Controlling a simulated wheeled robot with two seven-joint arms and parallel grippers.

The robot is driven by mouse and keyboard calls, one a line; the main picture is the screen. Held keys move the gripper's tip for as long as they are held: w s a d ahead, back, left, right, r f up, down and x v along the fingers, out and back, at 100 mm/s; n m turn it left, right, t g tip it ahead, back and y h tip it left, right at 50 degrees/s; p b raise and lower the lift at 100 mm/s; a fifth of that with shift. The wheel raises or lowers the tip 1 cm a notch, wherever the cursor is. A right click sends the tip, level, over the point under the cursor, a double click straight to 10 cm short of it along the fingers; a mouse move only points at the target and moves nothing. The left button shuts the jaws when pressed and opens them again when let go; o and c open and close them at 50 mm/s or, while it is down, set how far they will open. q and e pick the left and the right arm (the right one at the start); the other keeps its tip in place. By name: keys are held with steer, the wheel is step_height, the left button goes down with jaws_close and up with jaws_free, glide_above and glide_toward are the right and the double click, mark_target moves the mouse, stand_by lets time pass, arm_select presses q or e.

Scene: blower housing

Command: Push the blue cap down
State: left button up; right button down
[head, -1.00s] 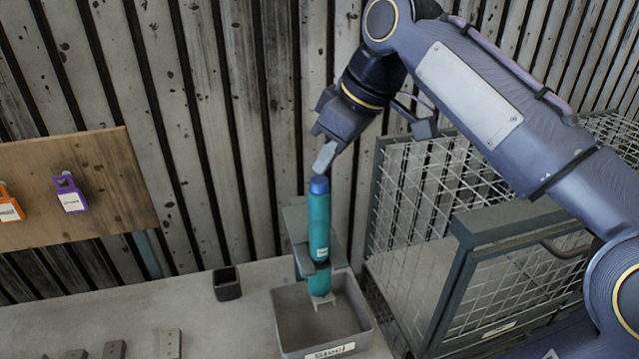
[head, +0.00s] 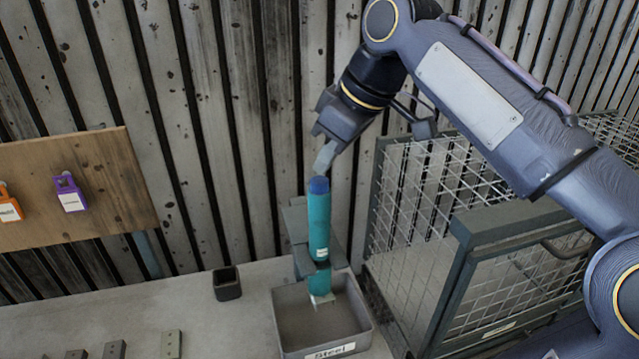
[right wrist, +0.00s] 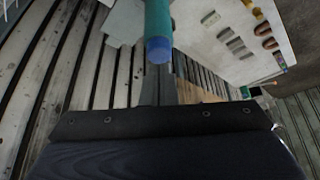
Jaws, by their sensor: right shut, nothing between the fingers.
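The blue cap (head: 319,185) sits on top of an upright teal cylinder (head: 319,225). The cylinder is held in a grey stand (head: 298,222) above a grey tray (head: 365,328) labelled "Steel". My right gripper (head: 321,170) is shut and empty, pointing down with its fingertips at the top of the cap. I cannot tell for sure whether they touch it. The right wrist view shows the blue cap (right wrist: 158,50) just beyond the shut fingers (right wrist: 158,92). My left gripper is not in view.
A wire mesh cage (head: 470,235) stands to the right of the tray. A small dark cup (head: 227,284) and several grey metal blocks (head: 171,344) are on the table. A wooden board (head: 75,190) with an orange and a purple tag is on the left. Slatted wall is behind.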

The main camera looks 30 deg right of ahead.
mark_target(325, 182)
step_height(325, 182, down, 4)
steer(key=b, duration=0.3)
steer(key=shift+r, duration=0.15)
steer(key=shift+r+p, duration=0.4)
steer(key=shift+r, duration=0.1)
step_height(325, 182, up, 3)
steer(key=p, duration=0.3)
steer(key=shift+r, duration=0.1)
steer(key=shift+f, duration=0.25)
steer(key=s+r, duration=0.1)
steer(key=s+r+p, duration=0.1)
steer(key=s, duration=0.1)
steer(key=s+a+r, duration=0.1)
steer(key=s, duration=0.1)
